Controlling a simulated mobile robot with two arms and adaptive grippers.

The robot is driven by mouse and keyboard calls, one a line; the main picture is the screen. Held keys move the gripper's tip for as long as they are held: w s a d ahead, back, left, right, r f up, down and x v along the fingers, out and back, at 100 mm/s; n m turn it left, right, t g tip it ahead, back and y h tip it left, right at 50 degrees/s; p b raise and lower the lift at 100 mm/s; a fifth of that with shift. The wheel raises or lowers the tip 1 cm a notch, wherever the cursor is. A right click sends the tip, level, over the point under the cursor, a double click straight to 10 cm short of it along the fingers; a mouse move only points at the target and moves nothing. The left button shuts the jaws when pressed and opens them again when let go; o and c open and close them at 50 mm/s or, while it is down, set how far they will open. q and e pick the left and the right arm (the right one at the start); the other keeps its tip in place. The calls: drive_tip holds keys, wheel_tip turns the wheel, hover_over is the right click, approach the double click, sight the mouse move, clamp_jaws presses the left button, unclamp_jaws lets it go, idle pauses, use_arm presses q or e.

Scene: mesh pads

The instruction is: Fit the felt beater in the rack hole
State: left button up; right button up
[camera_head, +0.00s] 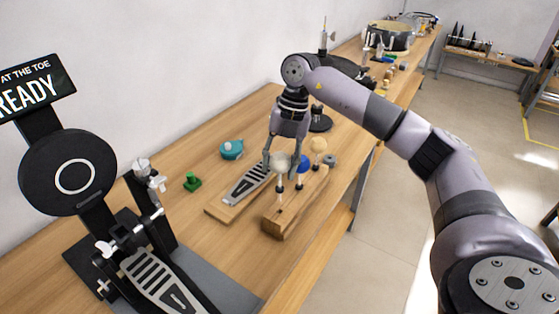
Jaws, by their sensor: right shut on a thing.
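A wooden rack (285,228) stands near the front edge of the bench. A pale round beater head (280,162), which looks like the felt beater, is at the rack's near end with its shaft pointing down. My right gripper (275,162) points down and is shut on this beater. I cannot tell whether the shaft's lower end is in a rack hole or just above it. A blue-headed beater (304,164) and a tan-headed beater (319,145) stand upright in the rack behind it. My left gripper is out of view.
A metal footboard on a wooden base (248,187) lies left of the rack. A drum pedal (150,270) with a dark disc (74,172) fills the near left.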

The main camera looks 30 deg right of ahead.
sight(280, 188)
drive_tip(key=shift+f+b, duration=1.95)
drive_tip(key=shift+f, duration=2)
drive_tip(key=o, duration=1.3)
drive_tip(key=shift+c, duration=0.2)
drive_tip(key=v, duration=1.2)
